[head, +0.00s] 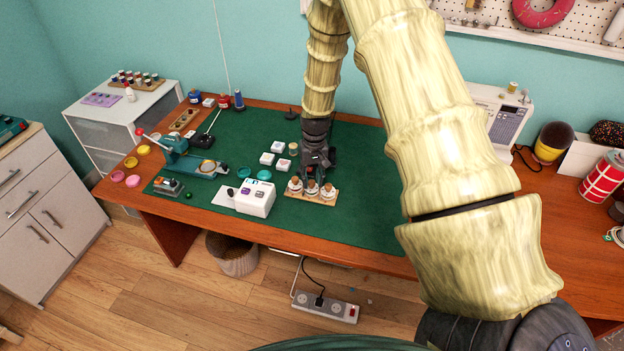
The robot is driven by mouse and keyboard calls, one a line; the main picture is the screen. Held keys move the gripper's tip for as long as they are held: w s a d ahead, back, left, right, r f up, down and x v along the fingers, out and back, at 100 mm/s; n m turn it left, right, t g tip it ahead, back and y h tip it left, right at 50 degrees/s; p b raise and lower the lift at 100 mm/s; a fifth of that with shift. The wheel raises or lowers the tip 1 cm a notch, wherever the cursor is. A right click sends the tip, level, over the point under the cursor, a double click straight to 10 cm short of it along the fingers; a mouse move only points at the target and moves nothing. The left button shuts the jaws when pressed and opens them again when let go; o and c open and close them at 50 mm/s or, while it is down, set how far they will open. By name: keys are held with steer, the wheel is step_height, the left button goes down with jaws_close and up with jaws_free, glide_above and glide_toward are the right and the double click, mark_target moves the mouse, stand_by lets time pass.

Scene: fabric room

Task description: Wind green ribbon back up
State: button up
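My gripper (318,160) points down over the green mat (365,215), just behind a small wooden tray (318,200) of several white-and-red jars (312,188). Its fingers are dark and small here, so I cannot tell whether they are open or holding anything. No length of green ribbon can be made out clearly. A white round item with a little green on it (615,236) is cut off at the right edge; I cannot tell whether it is a ribbon spool. My arm hides part of the table's right half.
A teal press (178,153) with a red-knobbed lever, a white box-shaped device (256,198) and several small white boxes (279,147) stand left of my gripper. The mat's front right is clear.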

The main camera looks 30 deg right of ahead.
mark_target(314, 181)
step_height(314, 181, up, 11)
steer(key=shift+d, duration=0.25)
steer(key=shift+s, duration=0.1)
stand_by(0.6)
